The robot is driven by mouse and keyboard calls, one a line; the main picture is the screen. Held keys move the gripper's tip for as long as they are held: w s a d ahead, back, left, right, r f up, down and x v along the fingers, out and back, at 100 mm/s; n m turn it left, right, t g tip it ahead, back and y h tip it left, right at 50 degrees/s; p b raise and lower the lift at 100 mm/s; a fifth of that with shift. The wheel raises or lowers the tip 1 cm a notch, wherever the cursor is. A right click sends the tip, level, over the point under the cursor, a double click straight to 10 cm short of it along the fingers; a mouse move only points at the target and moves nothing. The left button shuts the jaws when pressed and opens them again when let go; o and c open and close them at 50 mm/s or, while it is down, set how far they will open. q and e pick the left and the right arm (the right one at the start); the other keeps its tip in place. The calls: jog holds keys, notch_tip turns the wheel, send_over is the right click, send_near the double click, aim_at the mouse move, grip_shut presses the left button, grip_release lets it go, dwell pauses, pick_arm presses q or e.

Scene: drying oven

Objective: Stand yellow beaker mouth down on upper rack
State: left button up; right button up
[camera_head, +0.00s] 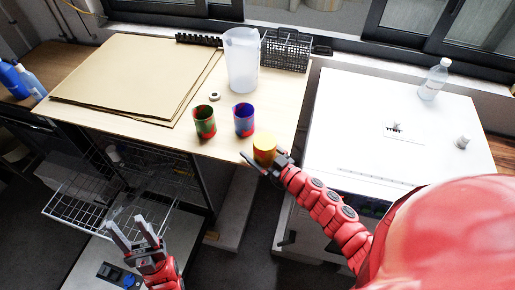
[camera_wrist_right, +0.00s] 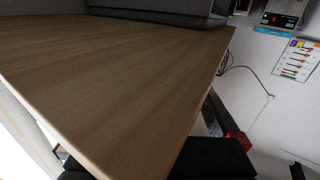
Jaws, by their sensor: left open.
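The yellow beaker (camera_head: 264,148) is at the front right edge of the wooden table; I cannot tell whether its mouth or its base faces up. My right gripper (camera_head: 262,159) is at the beaker's near side, its fingers spread around it, the left fingertip apart from its wall. My left gripper (camera_head: 133,233) is open and empty, in front of the wire rack (camera_head: 85,212) that sticks out below the table. An upper rack (camera_head: 140,160) shows partly behind it.
A green-red beaker (camera_head: 204,122) and a blue-red beaker (camera_head: 243,119) stand left of the yellow one. A large clear container (camera_head: 241,60), a black basket (camera_head: 287,50) and brown sheets (camera_head: 135,75) are behind. A white cabinet (camera_head: 345,110) stands to the right.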

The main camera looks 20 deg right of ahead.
jog(key=shift+s+d, duration=0.2)
jog(key=shift+s, duration=0.1)
jog(key=b+v, duration=0.1)
jog(key=v, duration=1.5)
jog(key=shift+s+d+b, duration=0.2)
jog(key=shift+s+b, duration=0.15)
